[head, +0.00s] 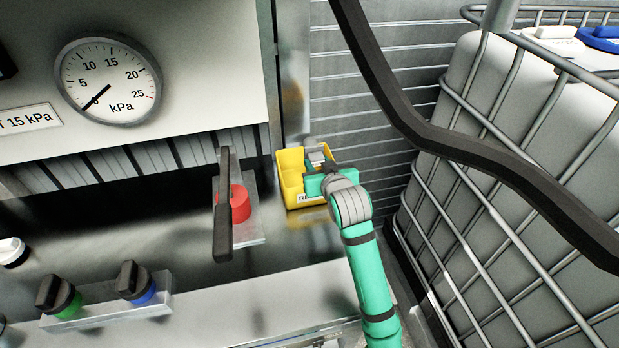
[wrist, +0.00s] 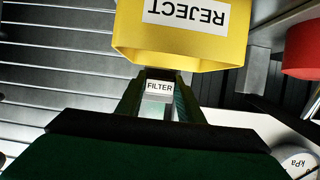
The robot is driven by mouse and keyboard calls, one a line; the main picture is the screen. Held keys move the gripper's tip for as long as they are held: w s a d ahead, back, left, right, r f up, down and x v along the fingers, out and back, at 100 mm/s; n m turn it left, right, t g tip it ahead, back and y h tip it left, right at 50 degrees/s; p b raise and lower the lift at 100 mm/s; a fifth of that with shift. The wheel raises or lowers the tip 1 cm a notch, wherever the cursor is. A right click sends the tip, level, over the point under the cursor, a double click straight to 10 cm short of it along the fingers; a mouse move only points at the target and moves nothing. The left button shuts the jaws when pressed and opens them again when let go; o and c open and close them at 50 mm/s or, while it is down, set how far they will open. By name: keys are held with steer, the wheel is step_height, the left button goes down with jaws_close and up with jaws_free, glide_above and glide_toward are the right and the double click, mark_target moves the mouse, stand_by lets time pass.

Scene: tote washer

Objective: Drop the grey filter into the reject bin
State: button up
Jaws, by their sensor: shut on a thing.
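The grey filter (wrist: 159,87), with a white FILTER label, is held between the fingers of my gripper (wrist: 160,98) in the wrist view. In the head view the small grey filter (head: 317,156) shows at the tip of my gripper (head: 318,168). The yellow reject bin (head: 289,184) stands at the back of the ledge, partly hidden by my gripper. In the wrist view the bin (wrist: 190,52) is just beyond the fingertips, its REJECT label upside down. I cannot tell whether the filter is over the bin's opening.
A red knob with a black lever (head: 224,205) stands left of the bin. A pressure gauge (head: 108,80) is on the panel, and green and blue knobs are at lower left. A caged white tank (head: 500,130) and a dark bent pipe (head: 430,130) are on the right.

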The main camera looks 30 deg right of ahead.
steer(key=shift+f, duration=1.6)
steer(key=o, duration=1.1)
steer(key=shift+o, duration=0.2)
steer(key=v, duration=1.1)
steer(key=shift+w+a+f, duration=0.1)
